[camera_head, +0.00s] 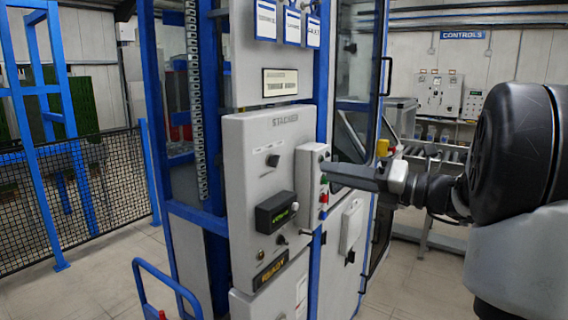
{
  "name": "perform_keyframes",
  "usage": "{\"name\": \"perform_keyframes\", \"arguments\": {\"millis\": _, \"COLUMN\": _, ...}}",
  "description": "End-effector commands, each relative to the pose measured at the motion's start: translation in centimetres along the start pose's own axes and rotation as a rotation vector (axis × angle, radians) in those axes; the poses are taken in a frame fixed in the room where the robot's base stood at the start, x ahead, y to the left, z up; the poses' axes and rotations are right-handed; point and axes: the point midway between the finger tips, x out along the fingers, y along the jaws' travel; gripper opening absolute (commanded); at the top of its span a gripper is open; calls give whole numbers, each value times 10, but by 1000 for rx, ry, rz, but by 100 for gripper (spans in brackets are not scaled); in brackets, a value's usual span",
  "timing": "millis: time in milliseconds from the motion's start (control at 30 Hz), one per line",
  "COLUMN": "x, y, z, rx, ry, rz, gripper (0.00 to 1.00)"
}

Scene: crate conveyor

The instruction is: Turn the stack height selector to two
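The grey stacker control panel (240,205) stands on the blue-framed machine in the middle. A dark rotary knob (273,160) sits on its upper part, with small markings around it too small to read.
A narrow side box (310,180) with green and red buttons is beside my gripper's end. A lever (305,233) sticks out below it. A blue rail (165,285) stands at the front left. A glazed door (355,80) is behind my gripper. Open floor lies at left.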

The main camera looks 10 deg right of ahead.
Motion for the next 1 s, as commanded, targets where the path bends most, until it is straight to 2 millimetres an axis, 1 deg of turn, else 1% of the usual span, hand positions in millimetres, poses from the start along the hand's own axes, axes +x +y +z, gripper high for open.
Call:
{"name": "perform_keyframes", "arguments": {"millis": 33, "x": 12, "y": 1, "z": -1, "rx": 0, "ry": 4, "rz": 3, "gripper": 27}}
{"name": "perform_keyframes", "arguments": {"millis": 300, "x": 72, "y": 1, "z": -1, "rx": -2, "ry": 5, "rz": 2, "gripper": 27}}
{"name": "perform_keyframes", "arguments": {"millis": 500, "x": 110, "y": 1, "z": -1, "rx": -1, "ry": 4, "rz": 1, "gripper": 27}}
{"name": "perform_keyframes", "arguments": {"millis": 600, "x": 124, "y": 0, "z": -1, "rx": -2, "ry": 3, "rz": 0, "gripper": 27}}
{"name": "perform_keyframes", "arguments": {"millis": 700, "x": 132, "y": 0, "z": -1, "rx": -2, "ry": 3, "rz": 0, "gripper": 27}}
{"name": "perform_keyframes", "arguments": {"millis": 800, "x": 136, "y": 0, "z": -1, "rx": -2, "ry": 3, "rz": -1, "gripper": 27}}
{"name": "perform_keyframes", "arguments": {"millis": 1000, "x": 137, "y": 0, "z": -1, "rx": -2, "ry": 2, "rz": -1, "gripper": 27}}
